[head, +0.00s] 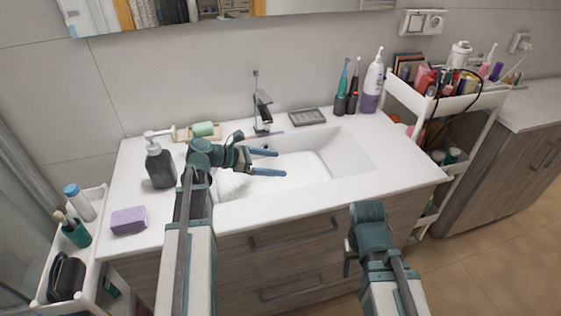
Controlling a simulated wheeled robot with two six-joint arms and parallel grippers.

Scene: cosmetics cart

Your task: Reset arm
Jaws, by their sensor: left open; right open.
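My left gripper (276,163) is over the white sink basin (345,150), its two blue fingers apart with nothing between them. It points to the right, beneath the faucet in the picture. My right arm comes in from the lower right, in front of the drawers. Its wrist is bent, and only a small part of my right gripper (349,262) shows beside it. Its fingertips are hidden, and no held thing shows there.
A dark pump bottle (160,165) and a purple sponge (128,220) stand left of my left arm. The faucet (262,108) rises behind the basin. A loaded white cart (450,105) stands right, and a white caddy (45,290) left. The counter's right front is clear.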

